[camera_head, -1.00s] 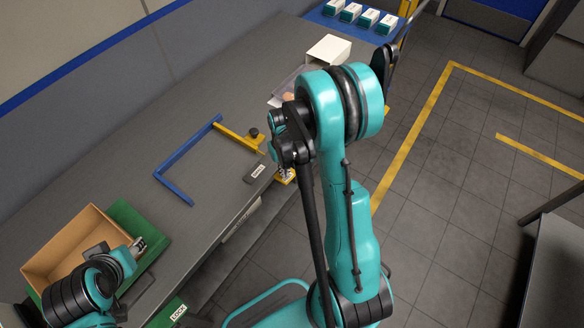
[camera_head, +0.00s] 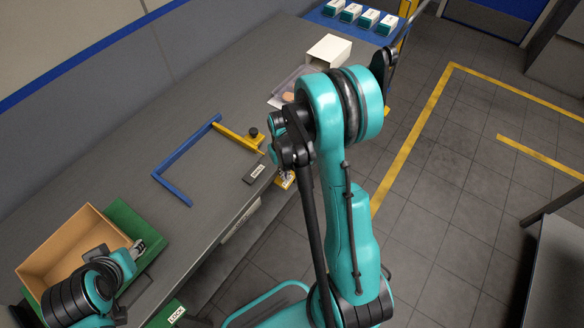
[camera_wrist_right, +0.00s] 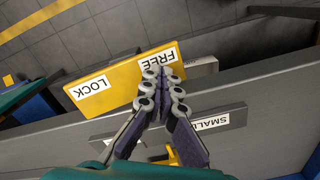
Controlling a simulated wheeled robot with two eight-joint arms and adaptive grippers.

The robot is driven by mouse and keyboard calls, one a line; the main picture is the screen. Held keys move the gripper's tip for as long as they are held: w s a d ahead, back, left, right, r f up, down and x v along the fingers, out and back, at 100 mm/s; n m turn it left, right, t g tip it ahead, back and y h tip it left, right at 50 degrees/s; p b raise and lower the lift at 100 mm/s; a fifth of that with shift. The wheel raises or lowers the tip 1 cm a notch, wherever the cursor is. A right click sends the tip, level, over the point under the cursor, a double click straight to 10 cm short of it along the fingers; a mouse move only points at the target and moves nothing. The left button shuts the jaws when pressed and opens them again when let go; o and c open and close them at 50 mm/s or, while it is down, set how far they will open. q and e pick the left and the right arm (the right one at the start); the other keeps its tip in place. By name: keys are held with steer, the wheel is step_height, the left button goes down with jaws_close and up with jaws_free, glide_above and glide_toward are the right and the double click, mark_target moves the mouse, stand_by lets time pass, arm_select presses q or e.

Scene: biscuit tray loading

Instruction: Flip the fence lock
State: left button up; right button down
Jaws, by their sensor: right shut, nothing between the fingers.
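A yellow plate (camera_wrist_right: 122,80) with LOCK and FREE labels is mounted at the counter's edge in the right wrist view. Its end also shows in the head view (camera_head: 286,181). My right gripper (camera_wrist_right: 160,78) is shut and empty, its fingertips in front of the plate by the FREE label. Whether they touch it I cannot tell. A grey metal piece (camera_wrist_right: 200,67) sticks out beside the FREE label, partly behind the fingers. The fence, a blue bracket (camera_head: 172,166) with a yellow arm and black knob, lies on the counter. My left gripper (camera_head: 138,248) is by the cardboard box; its fingers are unclear.
The cardboard box (camera_head: 38,262) sits on a green base (camera_head: 124,216) at the lower left. A dark block (camera_wrist_right: 226,119) labelled SMALL lies near the counter edge. A white box (camera_head: 328,49) and a clear tray with biscuits stand farther back.

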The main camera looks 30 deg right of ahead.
steer(key=shift+r, duration=0.1)
step_height(320, 180, up, 7)
steer(key=p, duration=0.4)
steer(key=shift+p, duration=0.35)
stand_by(0.3)
steer(key=s+a+r+n+t+b, duration=0.1)
steer(key=s+a+r+t+b, duration=0.4)
steer(key=s+a+r, duration=0.5)
step_height(320, 180, up, 3)
steer(key=shift+s+a+r+t, duration=0.25)
steer(key=shift+s+t, duration=0.3)
steer(key=shift+t, duration=0.55)
